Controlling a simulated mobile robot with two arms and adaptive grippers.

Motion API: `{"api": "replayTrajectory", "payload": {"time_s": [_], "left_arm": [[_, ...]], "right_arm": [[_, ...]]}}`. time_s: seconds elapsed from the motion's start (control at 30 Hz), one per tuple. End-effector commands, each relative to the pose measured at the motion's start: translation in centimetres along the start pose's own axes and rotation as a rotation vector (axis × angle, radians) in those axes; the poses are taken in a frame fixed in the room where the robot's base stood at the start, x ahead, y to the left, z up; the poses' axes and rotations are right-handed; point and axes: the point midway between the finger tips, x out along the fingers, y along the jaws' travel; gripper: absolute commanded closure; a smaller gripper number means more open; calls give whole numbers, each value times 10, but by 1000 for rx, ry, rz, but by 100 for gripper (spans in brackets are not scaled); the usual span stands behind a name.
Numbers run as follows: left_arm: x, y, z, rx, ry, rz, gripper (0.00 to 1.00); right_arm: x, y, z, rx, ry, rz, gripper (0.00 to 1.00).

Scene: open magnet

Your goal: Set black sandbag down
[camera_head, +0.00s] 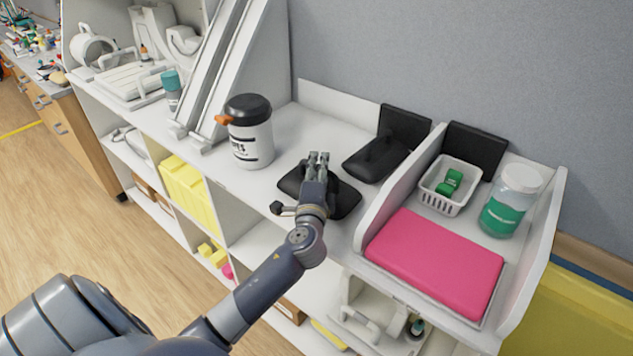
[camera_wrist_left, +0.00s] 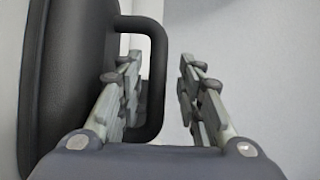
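A black sandbag (camera_head: 343,198) lies on the white shelf top, partly hidden under my left gripper (camera_head: 318,156). In the left wrist view the sandbag (camera_wrist_left: 65,75) fills the left side, with its black loop handle (camera_wrist_left: 155,75) sticking out. The fingers of my left gripper (camera_wrist_left: 158,95) are apart, one overlapping the handle's opening and the other beyond the handle's outer bar, with a clear gap to it. A second black sandbag (camera_head: 374,160) with a handle lies just behind, to the right. My right gripper is not in view.
A white canister with a black lid (camera_head: 250,140) stands to the left. On the right, a divider borders a pink pad (camera_head: 436,262), a white basket (camera_head: 446,188) and a jar with green contents (camera_head: 510,205). Black upright panels (camera_head: 475,150) lean at the back wall.

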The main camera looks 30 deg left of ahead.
Motion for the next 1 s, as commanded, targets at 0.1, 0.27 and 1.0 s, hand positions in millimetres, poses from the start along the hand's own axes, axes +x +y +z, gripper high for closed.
{"api": "replayTrajectory", "payload": {"time_s": [0.1,0.27,1.0], "left_arm": [[-17,4,-1,-1,3,3,66],[-50,5,-1,-3,3,4,66],[-117,1,0,0,0,2,66]], "right_arm": [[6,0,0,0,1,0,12],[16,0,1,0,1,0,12],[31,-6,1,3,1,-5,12]]}}
